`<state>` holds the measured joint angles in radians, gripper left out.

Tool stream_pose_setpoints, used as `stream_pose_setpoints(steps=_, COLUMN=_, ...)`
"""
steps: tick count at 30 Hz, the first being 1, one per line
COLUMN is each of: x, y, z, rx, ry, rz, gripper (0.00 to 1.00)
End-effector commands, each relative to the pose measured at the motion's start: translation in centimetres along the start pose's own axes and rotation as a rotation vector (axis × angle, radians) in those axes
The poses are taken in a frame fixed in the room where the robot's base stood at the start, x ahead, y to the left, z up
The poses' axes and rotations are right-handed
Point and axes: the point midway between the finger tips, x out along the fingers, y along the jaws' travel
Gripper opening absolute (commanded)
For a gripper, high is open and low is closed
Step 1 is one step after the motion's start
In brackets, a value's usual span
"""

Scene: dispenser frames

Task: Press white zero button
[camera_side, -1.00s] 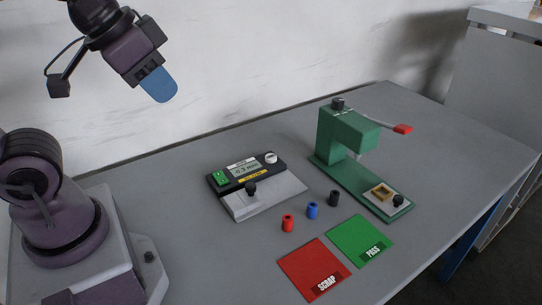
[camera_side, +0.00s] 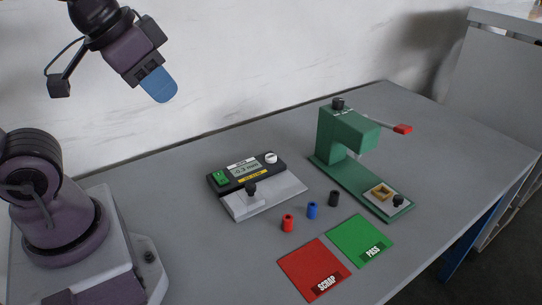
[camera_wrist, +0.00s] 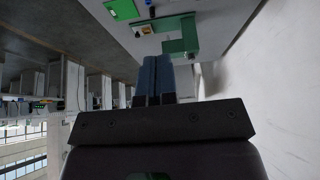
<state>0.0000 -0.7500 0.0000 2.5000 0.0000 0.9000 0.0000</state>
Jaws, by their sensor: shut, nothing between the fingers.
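The white round button (camera_side: 271,157) sits at the right end of the black top panel of a measuring device (camera_side: 291,187) on the grey table. The panel also has a small display (camera_side: 245,170) and a green button (camera_side: 221,178). A black knob (camera_side: 251,188) stands at the front of the device. My gripper (camera_side: 160,86), with blue fingers, is shut and empty, high above the table at the upper left, well away from the button. In the wrist view the shut fingers (camera_wrist: 158,75) point toward the green press; the white button is not seen there.
A green press (camera_side: 346,135) with a red-tipped lever stands right of the device. Red (camera_side: 288,223), blue (camera_side: 312,211) and black (camera_side: 334,198) cylinders stand in front. A red SCRAP mat (camera_side: 308,265) and green PASS mat (camera_side: 350,236) lie near the front edge. A wall is behind.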

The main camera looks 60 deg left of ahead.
Motion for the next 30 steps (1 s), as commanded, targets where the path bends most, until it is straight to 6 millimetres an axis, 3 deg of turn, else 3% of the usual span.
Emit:
stream_pose_setpoints(steps=7, x=0.6, y=-0.4, z=0.1, rx=-0.02, ry=-0.029, rz=-0.01, gripper=0.0)
stream_pose_setpoints(steps=14, x=4.2, y=-2.2, z=0.0, rx=-0.072, ry=-0.202, rz=-0.052, gripper=0.0)
stream_pose_setpoints(steps=23, x=11.3, y=-6.9, z=-3.1, rx=-0.027, ry=-0.288, rz=-0.132, gripper=0.0)
stream_pose_setpoints(steps=30, x=18.6, y=-11.1, z=-5.4, rx=0.097, ry=-0.266, rz=-0.161, gripper=0.0)
